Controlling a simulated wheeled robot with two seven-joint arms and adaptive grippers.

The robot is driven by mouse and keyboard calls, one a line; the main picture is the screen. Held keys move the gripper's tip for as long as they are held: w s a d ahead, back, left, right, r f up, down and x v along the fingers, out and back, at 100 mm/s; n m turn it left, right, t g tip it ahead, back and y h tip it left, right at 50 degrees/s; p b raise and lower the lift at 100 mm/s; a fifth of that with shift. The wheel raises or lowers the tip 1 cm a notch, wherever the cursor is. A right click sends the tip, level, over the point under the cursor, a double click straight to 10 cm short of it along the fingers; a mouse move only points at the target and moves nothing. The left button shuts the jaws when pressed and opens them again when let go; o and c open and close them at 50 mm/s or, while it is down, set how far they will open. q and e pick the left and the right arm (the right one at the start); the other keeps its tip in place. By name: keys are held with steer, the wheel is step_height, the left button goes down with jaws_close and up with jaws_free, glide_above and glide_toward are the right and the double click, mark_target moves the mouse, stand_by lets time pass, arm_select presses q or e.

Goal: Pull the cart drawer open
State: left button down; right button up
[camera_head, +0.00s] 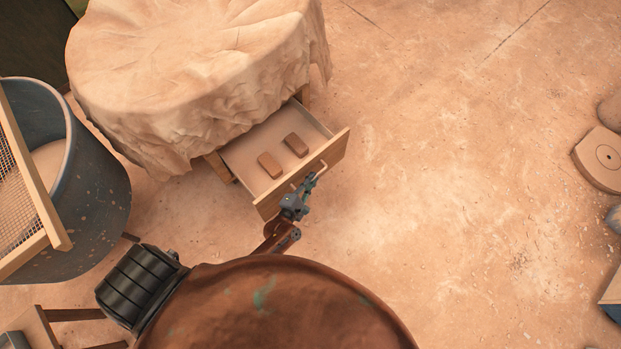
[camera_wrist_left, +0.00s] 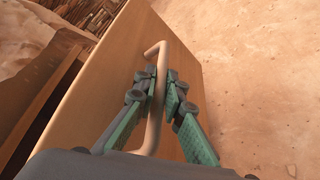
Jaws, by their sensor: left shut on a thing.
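The cart drawer (camera_head: 262,139) stands well open below the cloth-covered cart top (camera_head: 190,60) in the head view. Two brown blocks, one (camera_head: 270,165) to the left and one (camera_head: 296,145) to the right, lie inside it. My left gripper (camera_head: 312,180) is at the drawer's front panel (camera_head: 335,153). In the left wrist view its green-padded fingers (camera_wrist_left: 160,88) are shut around the bar handle (camera_wrist_left: 154,120), with the wooden front panel (camera_wrist_left: 110,85) behind. The handle is mostly hidden by the gripper in the head view. My right gripper is not in view.
A blue-grey tub (camera_head: 95,195) with a wood-framed mesh screen (camera_head: 25,200) stands at the left. A wooden stool-like frame (camera_head: 45,330) is at the lower left. Pale round-ended pieces (camera_head: 597,160) lie at the far right. The sandy floor (camera_head: 450,170) right of the drawer is clear.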

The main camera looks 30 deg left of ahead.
arm_select(q)
steer(key=shift+s+f, duration=0.1)
steer(key=c, duration=2)
jaws_free()
steer(key=v, duration=1.2)
